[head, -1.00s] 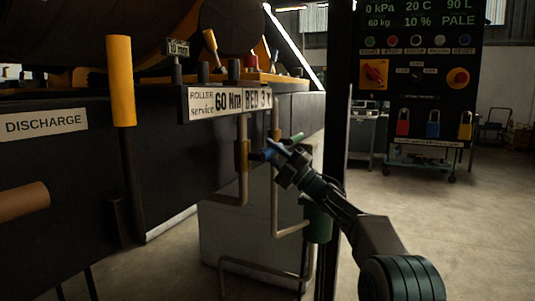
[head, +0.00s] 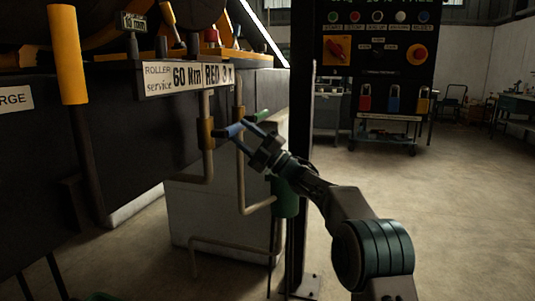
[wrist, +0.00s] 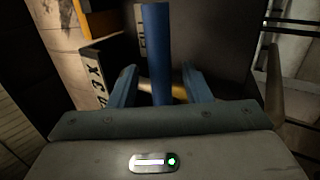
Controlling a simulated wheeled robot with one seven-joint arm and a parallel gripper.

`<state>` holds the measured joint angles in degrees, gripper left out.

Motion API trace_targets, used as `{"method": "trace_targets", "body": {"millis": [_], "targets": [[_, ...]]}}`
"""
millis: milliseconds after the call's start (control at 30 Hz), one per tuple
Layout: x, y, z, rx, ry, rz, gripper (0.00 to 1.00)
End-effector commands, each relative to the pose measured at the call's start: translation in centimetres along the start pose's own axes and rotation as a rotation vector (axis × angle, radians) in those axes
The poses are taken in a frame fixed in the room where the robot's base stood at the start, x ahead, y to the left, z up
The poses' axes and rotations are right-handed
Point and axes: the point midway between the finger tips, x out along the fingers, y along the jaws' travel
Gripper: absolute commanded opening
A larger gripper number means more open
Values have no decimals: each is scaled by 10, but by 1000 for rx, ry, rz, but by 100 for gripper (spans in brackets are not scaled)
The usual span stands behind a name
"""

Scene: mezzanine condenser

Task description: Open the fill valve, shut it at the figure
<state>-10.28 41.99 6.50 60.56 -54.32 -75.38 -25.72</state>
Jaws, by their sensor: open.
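A blue valve lever (head: 234,130) sticks out from a brass-coloured valve body (head: 207,132) on a vertical pipe at the side of the dark machine. My gripper (head: 243,137) is at the lever with its fingers pointing left. In the wrist view the blue lever (wrist: 156,45) stands between my two open blue fingers (wrist: 160,86), and I see gaps on both sides of it. A green lever (head: 262,116) sits just behind, on the second pipe.
A dark upright post (head: 301,170) stands just right of the pipes. A green cylinder (head: 286,197) and low pipes are below my gripper. Open floor (head: 460,215) lies to the right.

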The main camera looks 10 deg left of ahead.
Motion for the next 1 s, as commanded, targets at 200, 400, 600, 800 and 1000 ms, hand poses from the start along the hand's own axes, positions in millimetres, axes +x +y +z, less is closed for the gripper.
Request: {"method": "trace_targets", "body": {"millis": [200, 400, 600, 800, 1000], "targets": [[-48, 1, 1, 2, -4, -1, 44], [-85, 1, 0, 2, -2, 0, 44], [-103, 0, 0, 0, 0, 0, 44], [-105, 0, 0, 0, 1, 0, 44], [-105, 0, 0, 0, 1, 0, 44]]}}
